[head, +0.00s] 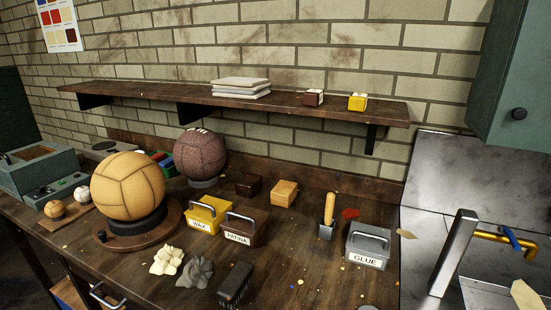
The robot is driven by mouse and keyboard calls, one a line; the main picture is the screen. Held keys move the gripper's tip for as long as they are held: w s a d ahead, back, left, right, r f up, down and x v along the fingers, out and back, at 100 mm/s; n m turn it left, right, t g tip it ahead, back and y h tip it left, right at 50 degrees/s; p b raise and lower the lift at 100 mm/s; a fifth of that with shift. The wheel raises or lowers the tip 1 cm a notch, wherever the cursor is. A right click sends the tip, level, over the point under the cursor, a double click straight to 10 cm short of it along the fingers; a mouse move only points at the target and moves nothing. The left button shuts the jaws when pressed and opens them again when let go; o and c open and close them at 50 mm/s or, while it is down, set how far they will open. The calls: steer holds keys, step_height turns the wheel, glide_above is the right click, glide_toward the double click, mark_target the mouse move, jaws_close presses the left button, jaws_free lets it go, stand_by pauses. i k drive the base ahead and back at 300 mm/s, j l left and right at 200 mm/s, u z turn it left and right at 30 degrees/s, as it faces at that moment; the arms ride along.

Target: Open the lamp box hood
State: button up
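I cannot tell for certain which thing is the lamp box. A teal box unit (40,166) stands at the far left end of the bench, cut off by the picture's edge. It has a brownish panel or opening on top and a lower front part with small dark controls. Whether this is a hood, and whether it is open or shut, is unclear. A taller dark green shape (14,105) rises behind it. My gripper is not in view.
On the wooden bench (130,262) stand a tan ball (127,186) on a round stand, a brown ball (200,153), and labelled wax (208,216), patina (245,229) and glue (368,247) boxes. A shelf (290,105) hangs above. A teal cabinet (520,70) is upper right.

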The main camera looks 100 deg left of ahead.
mark_target(24, 170)
steer(key=u, duration=3.9)
